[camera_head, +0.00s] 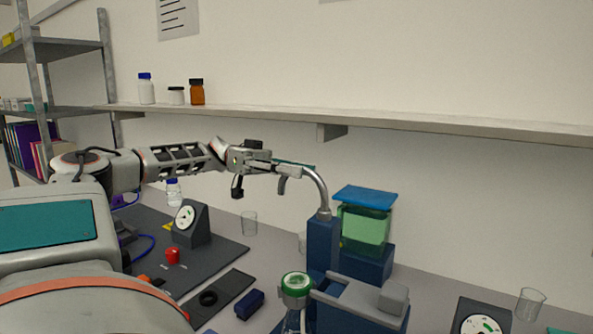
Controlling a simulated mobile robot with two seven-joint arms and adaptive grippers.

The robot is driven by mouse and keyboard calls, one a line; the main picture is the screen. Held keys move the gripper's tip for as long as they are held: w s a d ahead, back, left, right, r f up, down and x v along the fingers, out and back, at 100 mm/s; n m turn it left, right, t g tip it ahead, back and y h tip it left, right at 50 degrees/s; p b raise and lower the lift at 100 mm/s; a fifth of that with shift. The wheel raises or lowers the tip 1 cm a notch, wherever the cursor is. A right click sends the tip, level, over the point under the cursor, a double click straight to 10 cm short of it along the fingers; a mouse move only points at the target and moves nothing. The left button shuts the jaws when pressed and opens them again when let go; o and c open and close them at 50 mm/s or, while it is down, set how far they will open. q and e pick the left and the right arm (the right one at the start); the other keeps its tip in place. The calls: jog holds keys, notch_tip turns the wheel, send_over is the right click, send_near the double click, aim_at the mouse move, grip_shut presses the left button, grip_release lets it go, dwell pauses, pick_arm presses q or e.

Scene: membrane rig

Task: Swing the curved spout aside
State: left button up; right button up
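The curved spout (318,186) is a grey metal tube. It rises from the top of a dark blue column (322,245) and arches to the left, with its short free end hanging down at the left of the arch. My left gripper (275,166) reaches in from the left at the spout's free end, overlapping it in the picture. I cannot tell whether it touches the spout or whether its fingers are closed. A thin teal strip shows along the top of the arch. My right gripper is out of view.
A green tank (365,228) with a blue lid stands right of the column. A gauge (188,222), red knob (172,256) and glass beaker (249,223) stand left. A wall shelf (430,122) runs above.

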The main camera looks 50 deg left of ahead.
pick_arm(q)
jog(key=shift+a, duration=0.1)
jog(key=v, duration=1.1)
jog(key=shift+a, duration=0.4)
jog(key=shift+s, duration=0.15)
dwell(0.4)
